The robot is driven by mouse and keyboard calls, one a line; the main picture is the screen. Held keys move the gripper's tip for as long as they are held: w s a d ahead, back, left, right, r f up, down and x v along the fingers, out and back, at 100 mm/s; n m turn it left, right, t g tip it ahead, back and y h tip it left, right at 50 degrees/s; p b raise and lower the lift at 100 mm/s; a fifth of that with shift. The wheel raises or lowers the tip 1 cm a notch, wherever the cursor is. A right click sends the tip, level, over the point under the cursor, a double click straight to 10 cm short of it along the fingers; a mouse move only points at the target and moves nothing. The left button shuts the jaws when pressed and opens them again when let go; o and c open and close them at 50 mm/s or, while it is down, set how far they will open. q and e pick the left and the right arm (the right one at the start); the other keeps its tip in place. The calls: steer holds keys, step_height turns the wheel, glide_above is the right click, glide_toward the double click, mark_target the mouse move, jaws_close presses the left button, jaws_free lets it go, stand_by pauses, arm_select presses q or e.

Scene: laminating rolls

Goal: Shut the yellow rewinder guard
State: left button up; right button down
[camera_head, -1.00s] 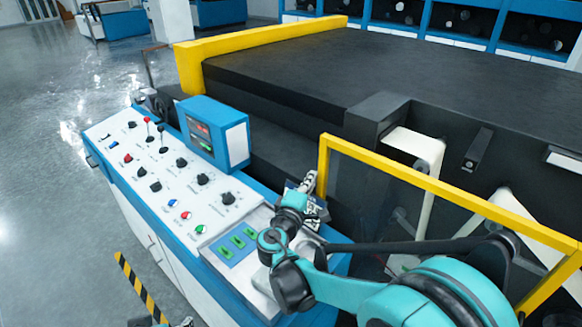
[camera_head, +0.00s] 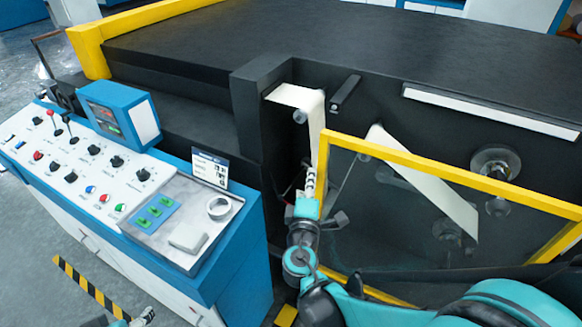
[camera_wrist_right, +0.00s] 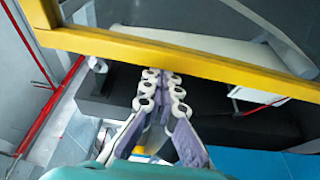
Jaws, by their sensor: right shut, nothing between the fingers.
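The yellow rewinder guard (camera_head: 450,178) is a yellow frame around a clear panel, in front of the dark machine at the right in the head view. A gap between it and the machine cannot be judged. My right gripper (camera_head: 309,182) is upright beside the guard's left post, shut and empty. In the right wrist view, its fingertips (camera_wrist_right: 164,76) lie close below a yellow guard bar (camera_wrist_right: 180,50); contact cannot be told. My arm hides part of the guard's lower edge. My left gripper (camera_head: 143,317) shows only partly at the bottom edge, and its jaws are unclear.
The control console (camera_head: 95,165), with knobs and a screen box (camera_head: 122,112), stands left of the guard. A tape roll (camera_head: 219,207) and a small card (camera_head: 210,169) are on its right end. White web strips (camera_head: 430,185) and rollers show behind the clear panel.

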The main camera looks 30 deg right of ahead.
steer(key=shift+s+d, duration=0.8)
steer(key=shift+s, duration=0.35)
steer(key=shift+f, duration=0.1)
